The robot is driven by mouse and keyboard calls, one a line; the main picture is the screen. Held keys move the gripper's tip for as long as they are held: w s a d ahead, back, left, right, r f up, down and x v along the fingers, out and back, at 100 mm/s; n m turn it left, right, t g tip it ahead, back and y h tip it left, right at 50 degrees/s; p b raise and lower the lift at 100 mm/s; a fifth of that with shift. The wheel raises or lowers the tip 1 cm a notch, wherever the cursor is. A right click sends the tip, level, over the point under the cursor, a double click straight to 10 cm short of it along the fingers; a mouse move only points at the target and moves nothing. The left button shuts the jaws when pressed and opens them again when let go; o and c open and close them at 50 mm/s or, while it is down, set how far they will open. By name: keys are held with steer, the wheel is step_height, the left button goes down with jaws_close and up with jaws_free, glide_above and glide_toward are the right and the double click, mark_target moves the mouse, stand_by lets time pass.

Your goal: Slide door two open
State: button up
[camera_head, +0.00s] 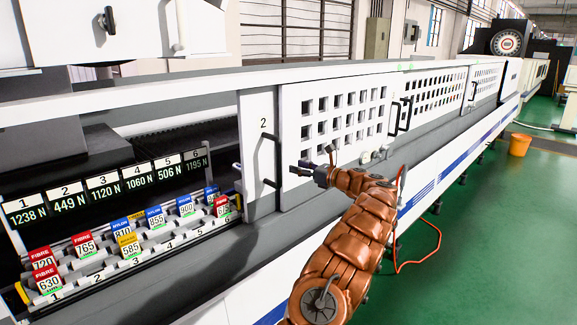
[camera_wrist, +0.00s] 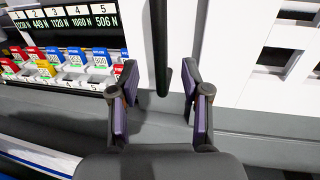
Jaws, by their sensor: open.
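Door two is a white panel (camera_head: 259,112) marked "2" in the head view, just left of a perforated white panel. The opening to its left is uncovered. A black vertical handle (camera_head: 275,160) stands out from door two. My gripper (camera_head: 312,161) is open and empty, in front of the panels and just right of the handle in the head view. In the wrist view, the black handle (camera_wrist: 162,60) runs down between the two fingertips (camera_wrist: 160,78). The fingers show gaps on both sides of it; whether they reach its depth I cannot tell.
Left of the door, a rack (camera_head: 130,250) holds several coloured labelled cards under a row of force readouts (camera_head: 105,190). Perforated panels (camera_head: 345,110) with black handles continue right. A grey ledge runs below them. Green floor (camera_head: 470,215) is free at right; an orange bin (camera_head: 519,145) stands farther back.

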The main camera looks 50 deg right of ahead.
steer(key=shift+s+d, duration=0.2)
steer(key=shift+s, duration=1.3)
